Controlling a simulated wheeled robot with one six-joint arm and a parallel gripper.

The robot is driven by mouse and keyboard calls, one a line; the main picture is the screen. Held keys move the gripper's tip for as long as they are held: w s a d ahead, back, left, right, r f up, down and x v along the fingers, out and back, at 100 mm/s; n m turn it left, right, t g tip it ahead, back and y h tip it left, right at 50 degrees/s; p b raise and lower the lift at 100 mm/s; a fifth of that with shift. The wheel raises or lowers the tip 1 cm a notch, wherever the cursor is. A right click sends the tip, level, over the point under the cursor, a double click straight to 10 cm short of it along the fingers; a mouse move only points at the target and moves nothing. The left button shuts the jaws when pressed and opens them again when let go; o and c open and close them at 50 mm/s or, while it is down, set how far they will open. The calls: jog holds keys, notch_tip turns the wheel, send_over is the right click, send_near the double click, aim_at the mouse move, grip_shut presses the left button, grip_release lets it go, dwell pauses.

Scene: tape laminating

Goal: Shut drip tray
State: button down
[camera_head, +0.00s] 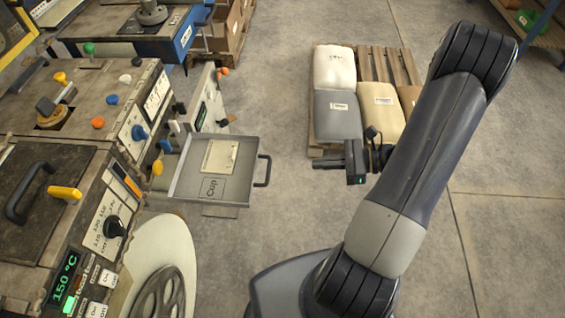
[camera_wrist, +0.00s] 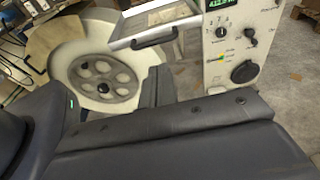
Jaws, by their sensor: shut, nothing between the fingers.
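The drip tray (camera_head: 182,183) is a shallow grey metal drawer standing open from the side of the machine in the head view. Its dark bar handle (camera_head: 264,171) faces right, toward my gripper. In the wrist view my own dark arm parts fill much of the lower picture.
The machine (camera_head: 110,140) with knobs and levers fills the left. A large pale reel (camera_head: 160,265) stands below the tray. A pallet with sacks (camera_head: 337,115) lies behind my gripper. The floor between tray and gripper is clear.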

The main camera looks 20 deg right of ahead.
jog(key=p+x, duration=0.1)
jog(key=x, duration=0.9)
jog(key=shift+w+a, duration=0.2)
jog(key=shift+a, duration=0.1)
jog(key=shift+f, duration=0.1)
